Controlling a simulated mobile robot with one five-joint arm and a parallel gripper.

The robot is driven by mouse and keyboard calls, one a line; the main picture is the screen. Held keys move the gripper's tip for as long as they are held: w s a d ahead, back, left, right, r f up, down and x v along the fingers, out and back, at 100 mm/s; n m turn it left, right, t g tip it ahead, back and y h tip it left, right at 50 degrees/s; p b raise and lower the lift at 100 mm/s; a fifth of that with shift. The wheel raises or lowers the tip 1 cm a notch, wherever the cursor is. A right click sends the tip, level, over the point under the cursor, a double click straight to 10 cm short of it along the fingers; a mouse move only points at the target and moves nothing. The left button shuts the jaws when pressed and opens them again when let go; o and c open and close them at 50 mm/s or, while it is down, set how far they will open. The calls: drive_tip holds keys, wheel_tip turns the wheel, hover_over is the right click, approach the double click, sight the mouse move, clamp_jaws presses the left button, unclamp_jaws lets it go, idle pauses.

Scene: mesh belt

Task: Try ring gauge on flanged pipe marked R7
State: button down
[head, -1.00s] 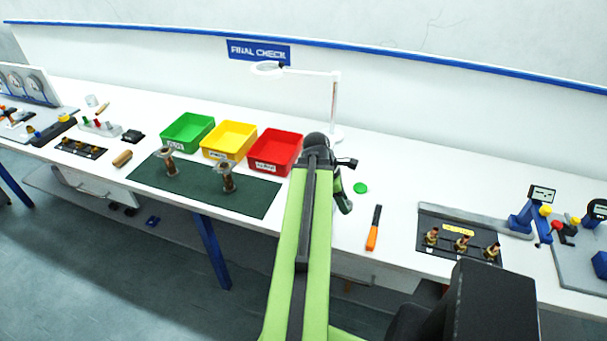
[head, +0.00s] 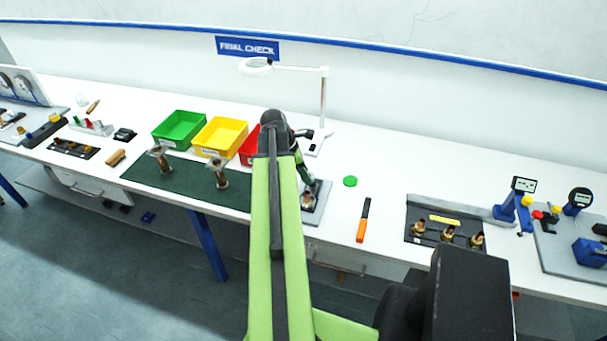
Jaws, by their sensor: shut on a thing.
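Two flanged pipes stand upright on the dark green mat: a left pipe (head: 160,158) and a right pipe (head: 220,173). No R7 marking is readable on either. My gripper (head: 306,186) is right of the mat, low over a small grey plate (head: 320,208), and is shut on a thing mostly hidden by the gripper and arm. A small brownish part (head: 308,201) shows just below the gripper at the plate; I cannot tell whether it is held or stands there. I cannot make out the ring gauge for certain.
Green (head: 180,130), yellow (head: 220,137) and red (head: 249,148) bins stand behind the mat (head: 190,182). A magnifier lamp (head: 322,100) stands behind my arm. An orange-handled tool (head: 362,222) and a black tray (head: 418,206) of brass fittings lie right.

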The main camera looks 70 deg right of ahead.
wheel_tip(320, 180, down, 6)
drive_tip(key=b, duration=0.6)
drive_tip(key=shift+f+b, duration=1.8)
idle(1.4)
drive_tip(key=shift+r, duration=0.15)
idle(0.5)
drive_tip(key=shift+r+p, duration=1.7)
drive_tip(key=shift+p, duration=0.15)
wheel_tip(320, 180, up, 6)
drive_tip(key=p, duration=0.6)
